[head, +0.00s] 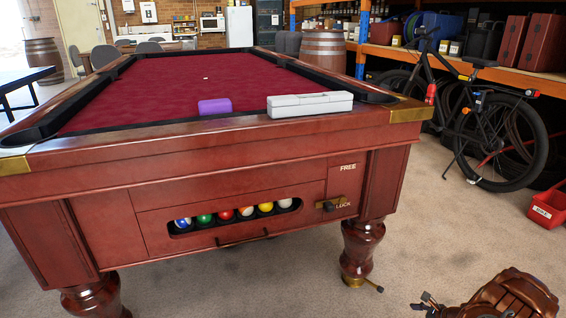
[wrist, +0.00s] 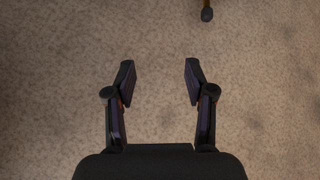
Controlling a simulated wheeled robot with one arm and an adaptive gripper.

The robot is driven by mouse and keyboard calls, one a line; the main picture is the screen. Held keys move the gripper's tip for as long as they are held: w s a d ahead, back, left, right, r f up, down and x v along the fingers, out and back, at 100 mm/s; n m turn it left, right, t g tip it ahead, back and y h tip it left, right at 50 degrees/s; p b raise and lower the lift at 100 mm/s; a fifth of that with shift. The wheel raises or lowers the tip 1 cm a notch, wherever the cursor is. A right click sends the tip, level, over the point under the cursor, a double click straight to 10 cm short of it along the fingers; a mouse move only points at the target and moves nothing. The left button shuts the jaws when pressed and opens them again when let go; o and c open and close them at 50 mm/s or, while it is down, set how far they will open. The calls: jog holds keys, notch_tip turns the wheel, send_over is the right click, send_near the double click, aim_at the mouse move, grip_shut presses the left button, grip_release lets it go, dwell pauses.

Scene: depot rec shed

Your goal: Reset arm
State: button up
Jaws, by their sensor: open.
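My gripper (wrist: 160,78) is open in the wrist view, with its two dark fingers apart and nothing between them. It points at bare speckled floor. Dark finger-like parts, which look like my gripper (head: 427,302), also show at the bottom right of the head view. They are to the right of the pool table's front right leg (head: 361,250) and appear apart from it. A thin brass rod with a dark knob (wrist: 207,14) shows at the top edge of the wrist view, beyond the fingertips and not touched.
The pool table (head: 150,205) fills the left and middle. A purple block (head: 214,106) and a white-grey case (head: 309,105) lie on its near end. A bicycle (head: 467,118) and a red bin (head: 548,208) stand at right. Floor (head: 425,235) between is clear.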

jog(key=w+a+r+n+g+y+p, duration=0.1)
jog(key=a+r+n+p, duration=0.35)
jog(key=a+r, duration=0.6)
jog(key=a+r+n+g+y+p, duration=0.25)
jog(key=a+r+p, duration=0.3)
jog(key=r, duration=1.05)
jog(key=w+a+r+n+g+y+p, duration=0.1)
jog(key=a+r+n+p, duration=0.3)
jog(key=a+r, duration=0.75)
jog(key=s+a+r+n+g+h+p, duration=0.1)
jog(key=s+a+r+n+g+p, duration=0.25)
jog(key=s+r, duration=0.5)
jog(key=s+a+r+n+h+p, duration=0.1)
jog(key=s+a+r+n+p, duration=0.35)
jog(key=r, duration=0.65)
jog(key=s+a+r+n+g+h+p, duration=0.1)
jog(key=s+a+r+n+h+p, duration=0.15)
jog(key=s+r+p, duration=0.6)
jog(key=s+d+r+n+h+p, duration=0.2)
jog(key=s+r+p, duration=0.3)
jog(key=s+r, duration=0.3)
jog(key=s+d+r+n+h+p, duration=0.2)
jog(key=s+r+p, duration=0.3)
jog(key=s+r, duration=0.3)
jog(key=shift+s+d+r+n+g+h+p, duration=0.25)
jog(key=shift+s+d+n+g+h, duration=0.3)
jog(key=shift+s, duration=0.55)
jog(key=shift+d+f, duration=0.1)
jog(key=shift+c, duration=0.4)
